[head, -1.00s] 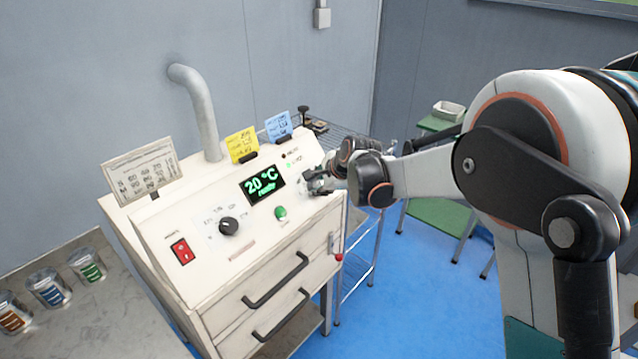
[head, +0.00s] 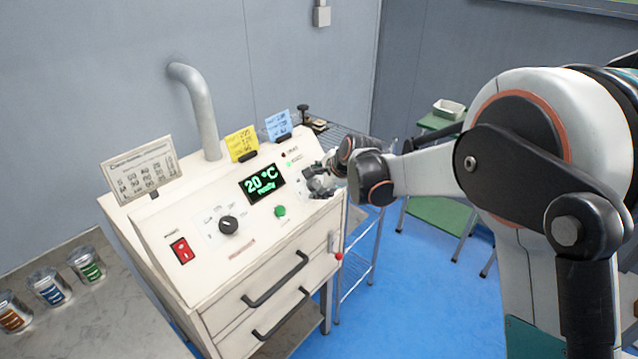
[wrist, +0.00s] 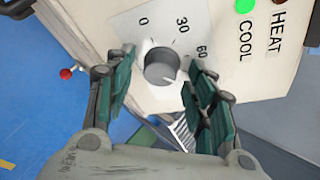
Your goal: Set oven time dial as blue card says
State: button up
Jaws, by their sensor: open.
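The oven (head: 225,255) is a cream cabinet with a sloped control panel. The blue card (head: 278,125) stands clipped at the panel's top edge; its writing is too small to read surely. The time dial (wrist: 161,66) is a round grey knob in the wrist view, with 0, 30 and 60 printed around it. In the head view my gripper (head: 321,184) is at the panel's right end and hides the dial.
A yellow card (head: 242,144) stands beside the blue one. A black knob (head: 228,225), a green button (head: 280,211) and a red switch (head: 182,250) share the panel. The COOL light (wrist: 245,6) glows green.

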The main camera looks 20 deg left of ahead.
jog(key=v, duration=1.2)
jog(key=shift+a, duration=0.1)
